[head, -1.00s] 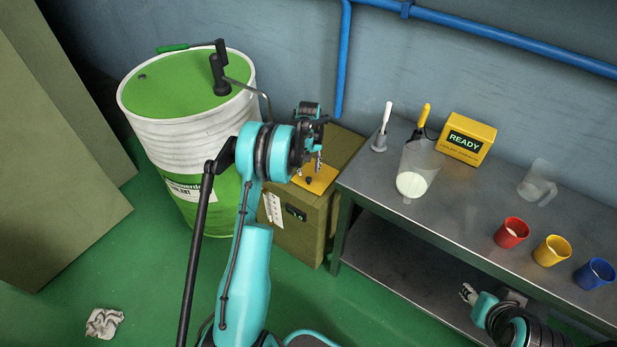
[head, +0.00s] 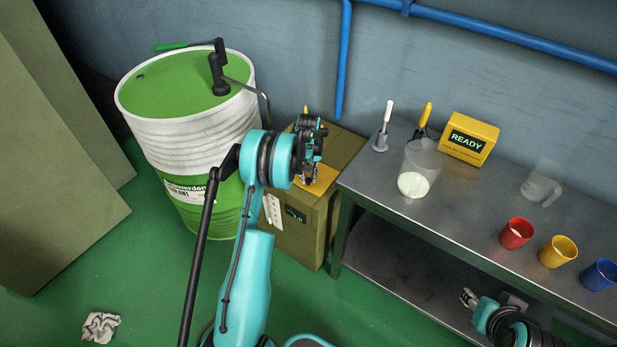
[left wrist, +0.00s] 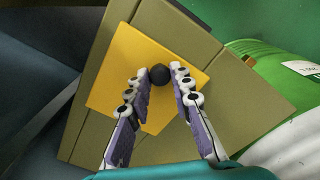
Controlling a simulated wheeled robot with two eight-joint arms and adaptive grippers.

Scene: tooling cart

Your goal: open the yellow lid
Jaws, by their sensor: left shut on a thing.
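The yellow lid (head: 325,180) lies on top of the olive box (head: 345,150), partly hidden by my left gripper. In the left wrist view the yellow lid (left wrist: 110,88) is a square plate with a round black knob (left wrist: 160,77). My left gripper (head: 312,181) points down at the lid. In the left wrist view its two fingertips (left wrist: 159,74) are on either side of the knob, shut on it. I see no clear gap under the lid. My right gripper (head: 468,297) is small at the lower right, far from the lid; its finger opening is unclear.
A green and white drum (head: 190,130) with a crank stands left of the box. A metal workbench (head: 460,215) on the right holds a clear jug (head: 418,165), a yellow READY box (head: 468,138) and coloured cups. Crumpled paper (head: 101,326) lies on the green floor.

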